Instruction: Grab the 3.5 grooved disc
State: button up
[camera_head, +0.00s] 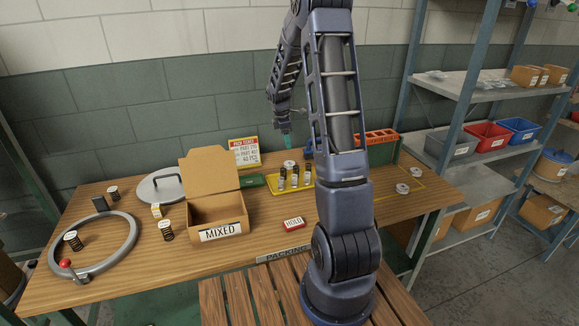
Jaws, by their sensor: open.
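Two small pale discs lie inside a yellow outline on the right of the table: a nearer disc (402,188) and a farther disc (416,172). Grooves and any size marking are too small to read, so I cannot tell which is the 3.5 disc.
Shelves (480,95) stand right.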

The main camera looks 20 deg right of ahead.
aim_at(289, 162)
jog(key=shift+w+d+f, duration=0.1)
jog(key=shift+d+f, duration=0.15)
jog(key=shift+f, duration=1.65)
jog(key=shift+w+d+f, duration=0.1)
jog(key=shift+d+f, duration=0.1)
jog(key=shift+f, duration=1.7)
jog(key=shift+w+d+f, duration=0.1)
jog(key=shift+d+f, duration=0.15)
jog(key=shift+f, duration=1.65)
jog(key=c, duration=0.9)
